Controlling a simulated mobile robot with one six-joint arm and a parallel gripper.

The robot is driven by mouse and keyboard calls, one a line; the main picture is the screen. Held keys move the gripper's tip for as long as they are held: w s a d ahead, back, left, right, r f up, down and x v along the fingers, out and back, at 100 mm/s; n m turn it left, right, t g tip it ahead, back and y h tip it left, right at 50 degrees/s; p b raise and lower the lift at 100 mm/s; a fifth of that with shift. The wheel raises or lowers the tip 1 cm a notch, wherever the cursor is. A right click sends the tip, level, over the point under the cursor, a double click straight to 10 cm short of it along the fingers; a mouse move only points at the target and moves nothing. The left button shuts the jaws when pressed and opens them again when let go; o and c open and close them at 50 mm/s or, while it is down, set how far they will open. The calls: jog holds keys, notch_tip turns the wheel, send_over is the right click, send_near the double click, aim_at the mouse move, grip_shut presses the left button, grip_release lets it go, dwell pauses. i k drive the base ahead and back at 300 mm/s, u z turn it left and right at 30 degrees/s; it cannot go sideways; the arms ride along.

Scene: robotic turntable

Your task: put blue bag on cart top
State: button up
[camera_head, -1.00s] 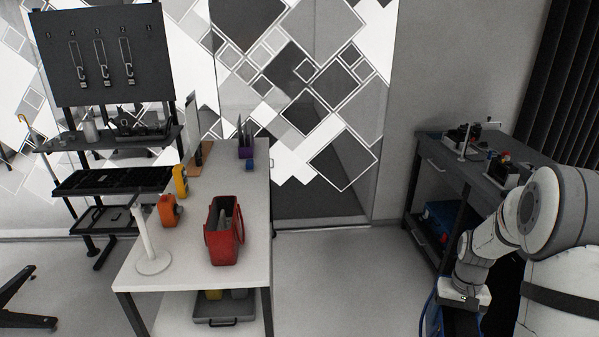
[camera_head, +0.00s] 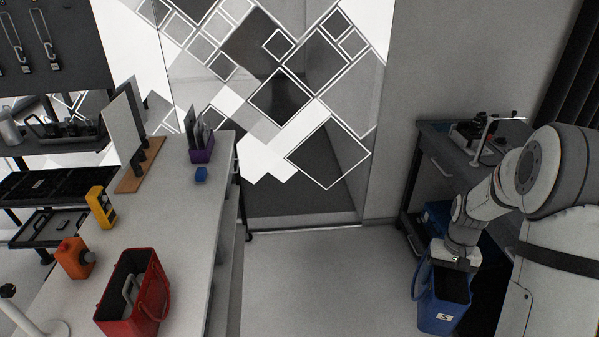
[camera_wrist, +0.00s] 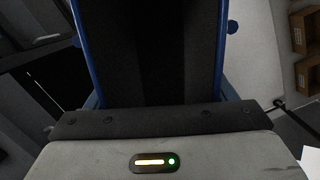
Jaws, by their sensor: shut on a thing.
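The blue bag (camera_head: 443,302) hangs upright under my gripper (camera_head: 457,259) at the lower right of the head view, in front of the dark workbench. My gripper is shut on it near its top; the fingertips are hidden. In the wrist view the bag's blue rim (camera_wrist: 81,50) surrounds a dark open inside, just beyond my gripper's housing. No surface is labelled as the cart. A white-topped table (camera_head: 190,238) stands on the left, with a dark wheel at its far right leg; its top lies well left of the bag.
The dark workbench (camera_head: 455,155) is at right. Open floor (camera_head: 325,280) lies between.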

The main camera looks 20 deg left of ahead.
aim_at(173, 226)
jog(key=i, duration=2.1)
jog(key=u, duration=0.05)
